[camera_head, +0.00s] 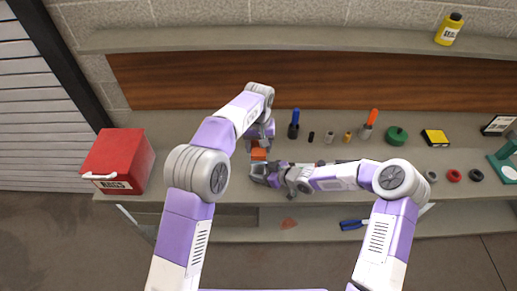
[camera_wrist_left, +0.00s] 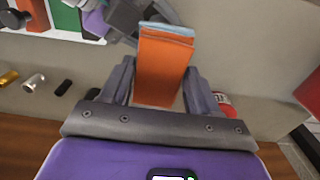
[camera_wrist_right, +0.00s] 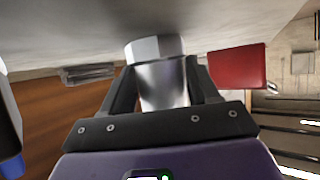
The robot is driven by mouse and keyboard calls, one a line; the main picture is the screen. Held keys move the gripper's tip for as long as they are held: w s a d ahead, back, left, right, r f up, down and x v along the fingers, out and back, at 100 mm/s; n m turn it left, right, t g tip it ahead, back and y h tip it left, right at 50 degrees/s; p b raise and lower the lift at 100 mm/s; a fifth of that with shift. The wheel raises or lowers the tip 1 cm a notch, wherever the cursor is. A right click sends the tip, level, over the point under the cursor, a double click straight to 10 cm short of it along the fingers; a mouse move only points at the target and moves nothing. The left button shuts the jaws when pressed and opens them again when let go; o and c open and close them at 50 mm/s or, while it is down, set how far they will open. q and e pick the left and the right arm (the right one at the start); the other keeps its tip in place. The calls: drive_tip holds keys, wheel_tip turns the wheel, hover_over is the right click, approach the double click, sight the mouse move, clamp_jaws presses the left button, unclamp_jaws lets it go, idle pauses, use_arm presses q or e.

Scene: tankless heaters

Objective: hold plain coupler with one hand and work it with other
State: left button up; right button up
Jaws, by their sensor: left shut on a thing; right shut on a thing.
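My right gripper (camera_wrist_right: 160,100) is shut on a silver metal cylinder (camera_wrist_right: 160,75), which looks like the plain coupler. The cylinder sticks out past its fingers. My left gripper (camera_wrist_left: 158,85) is shut on an orange block or folded pad (camera_wrist_left: 162,70) with a blue-grey end. In the head view, the left gripper (camera_head: 258,148) is just above the right gripper (camera_head: 262,172), over the bench. The orange pad also shows there (camera_head: 258,154). The coupler is hidden or too small to tell in the head view. I cannot tell whether pad and coupler touch.
A red rags box (camera_head: 118,160) stands at the bench's left end. Along the back are a blue-handled brush (camera_head: 294,125), small fittings (camera_head: 329,137), an orange-handled brush (camera_head: 367,128), a green disc (camera_head: 396,135) and a yellow pad (camera_head: 434,137). Rings (camera_head: 454,175) lie at right.

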use_arm(q)
drive_tip(key=shift+w, duration=0.35)
drive_tip(key=shift+s+r, duration=0.1)
drive_tip(key=shift+s, duration=1.65)
drive_tip(key=shift+r, duration=3.95)
use_arm(e)
drive_tip(key=o, duration=1)
